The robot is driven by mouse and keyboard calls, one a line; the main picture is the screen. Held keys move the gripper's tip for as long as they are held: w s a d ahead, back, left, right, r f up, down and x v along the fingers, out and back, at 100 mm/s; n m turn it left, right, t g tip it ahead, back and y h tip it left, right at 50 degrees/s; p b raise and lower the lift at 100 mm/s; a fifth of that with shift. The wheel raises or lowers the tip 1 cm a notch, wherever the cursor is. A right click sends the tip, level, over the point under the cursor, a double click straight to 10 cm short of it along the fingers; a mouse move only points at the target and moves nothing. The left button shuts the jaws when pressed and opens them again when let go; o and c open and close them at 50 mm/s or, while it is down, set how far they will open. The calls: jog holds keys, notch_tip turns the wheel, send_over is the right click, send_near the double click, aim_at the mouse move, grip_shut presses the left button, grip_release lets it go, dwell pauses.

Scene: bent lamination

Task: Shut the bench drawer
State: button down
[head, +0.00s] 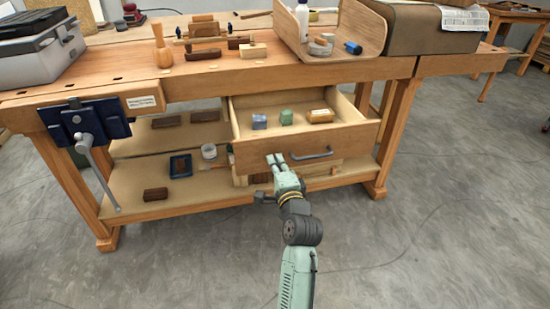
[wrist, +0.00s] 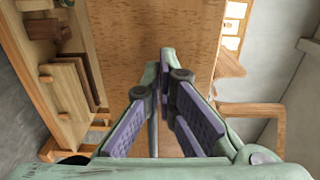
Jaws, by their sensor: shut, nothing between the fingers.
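The bench drawer (head: 355,132) is pulled out below the bench top, with its interior exposed. Its wooden front has a grey bar handle (head: 312,154). My gripper (head: 275,160) is shut and empty, at the drawer front to the left of the handle. In the wrist view my fingertips (wrist: 166,58) converge before a broad wooden panel (wrist: 125,50), which appears to be the drawer front. I cannot tell whether they touch it.
The bench's lower shelf (head: 125,190) holds dark blocks and a blue tray (head: 180,165). A blue vise (head: 85,120) with a long handle is at the left. Tools and a wooden tray (head: 350,25) occupy the bench top. The grey floor in front is clear.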

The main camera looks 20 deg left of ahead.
jog(key=shift+w+a, duration=0.3)
jog(key=shift+w, duration=0.2)
